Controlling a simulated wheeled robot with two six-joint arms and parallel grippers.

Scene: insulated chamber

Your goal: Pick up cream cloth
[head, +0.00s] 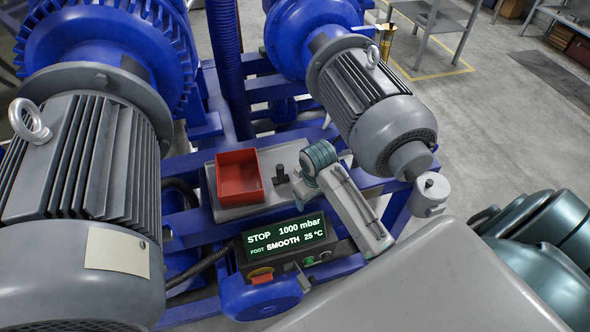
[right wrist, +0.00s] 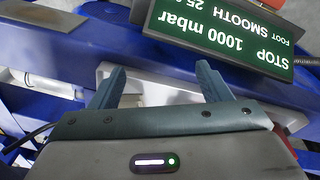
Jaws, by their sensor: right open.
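A flat, square cream cloth (head: 117,252) lies on the curved side of the big grey motor at the left in the head view. My right gripper (head: 304,184) is well to the right of it, beyond the display, and partly hidden by its own wrist. In the right wrist view my right gripper (right wrist: 158,84) has its two teal fingers wide apart with nothing between them. It is not touching the cloth. I cannot identify the cloth in the right wrist view. My left gripper is not in view.
The big motor (head: 75,150) fills the left. A red tray (head: 239,176) stands on a pale plate beside my right gripper. The display box (head: 287,240) is in front, also in the right wrist view (right wrist: 220,35). A second motor (head: 375,105) stands behind, with open floor (head: 480,120) at right.

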